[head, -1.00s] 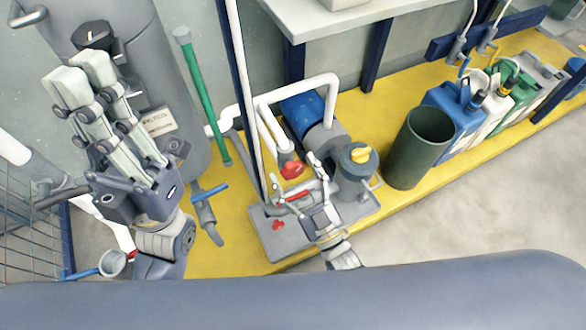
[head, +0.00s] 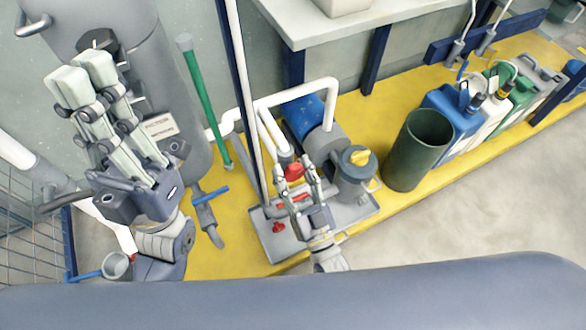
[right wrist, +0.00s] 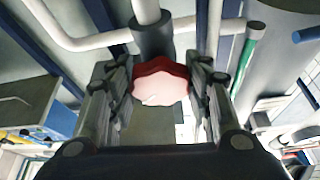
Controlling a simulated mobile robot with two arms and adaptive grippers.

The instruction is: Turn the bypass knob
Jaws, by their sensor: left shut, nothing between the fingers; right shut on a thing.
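The red lobed knob (head: 293,172) sits at the end of a white pipe with a dark grey collar, beside the blue pump motor; I take it for the bypass knob. My right gripper (head: 297,176) is shut on it. In the right wrist view the knob (right wrist: 160,82) fills the gap between the two fingers, with a small pale mark on its face. My left gripper (head: 82,80) is shut and empty, raised in front of the grey tank at the left, well away from the knob.
A blue motor (head: 303,115) and a grey pump with a yellow cap (head: 360,157) stand close to the right gripper. A green bin (head: 418,150) and several jugs stand further right on the yellow floor. A green pipe (head: 205,105) stands left of the knob.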

